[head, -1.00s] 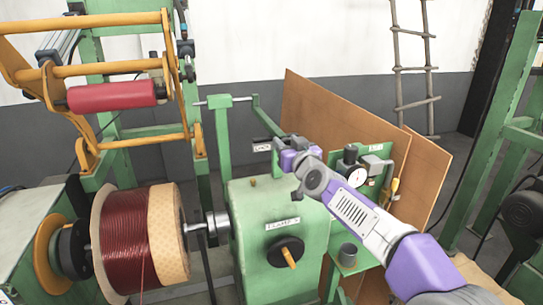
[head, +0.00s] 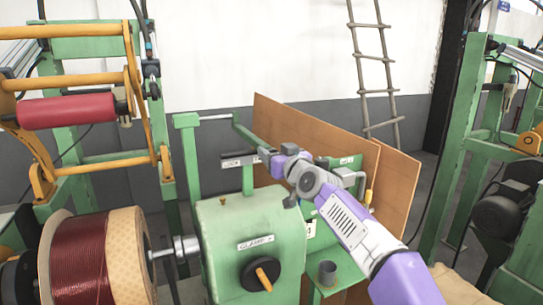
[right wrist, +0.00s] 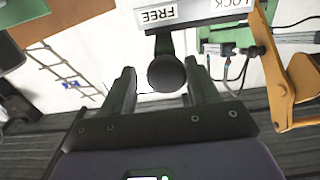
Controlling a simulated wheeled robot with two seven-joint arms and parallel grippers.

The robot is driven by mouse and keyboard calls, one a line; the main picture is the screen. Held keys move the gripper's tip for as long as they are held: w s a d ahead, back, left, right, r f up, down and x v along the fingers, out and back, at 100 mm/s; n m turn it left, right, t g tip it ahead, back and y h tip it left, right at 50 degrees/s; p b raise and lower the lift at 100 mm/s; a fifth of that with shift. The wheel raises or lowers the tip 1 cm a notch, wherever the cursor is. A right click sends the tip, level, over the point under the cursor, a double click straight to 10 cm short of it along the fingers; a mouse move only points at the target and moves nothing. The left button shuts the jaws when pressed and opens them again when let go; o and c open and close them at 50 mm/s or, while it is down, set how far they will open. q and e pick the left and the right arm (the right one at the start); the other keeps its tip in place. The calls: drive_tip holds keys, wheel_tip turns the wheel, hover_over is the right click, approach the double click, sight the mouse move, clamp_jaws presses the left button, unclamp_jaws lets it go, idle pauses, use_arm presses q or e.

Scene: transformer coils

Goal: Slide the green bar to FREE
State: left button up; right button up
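A green bar (head: 251,137) slants from the upper left down toward my right gripper, behind the clamp machine. A white label plate (head: 240,160) sits beside it; in the right wrist view the plate (right wrist: 190,20) reads FREE and LOCK upside down. A dark round knob (right wrist: 166,74) on a short stem hangs at the FREE end of the plate. My right gripper (head: 268,155) is open, its two fingers on either side of the knob. I cannot tell whether they touch it. My left gripper is out of view.
A wire spool (head: 90,258) is at left, under a yellow frame with a red roller (head: 65,109). Brown boards (head: 330,130) stand behind the arm. A small grey cup (head: 327,272) is close by.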

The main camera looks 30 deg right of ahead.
drive_tip(key=shift+a, duration=0.1)
drive_tip(key=shift+s+f, duration=0.1)
drive_tip(key=shift+s, duration=0.1)
drive_tip(key=s, duration=0.7)
drive_tip(key=shift+s, duration=0.15)
drive_tip(key=shift+a, duration=0.1)
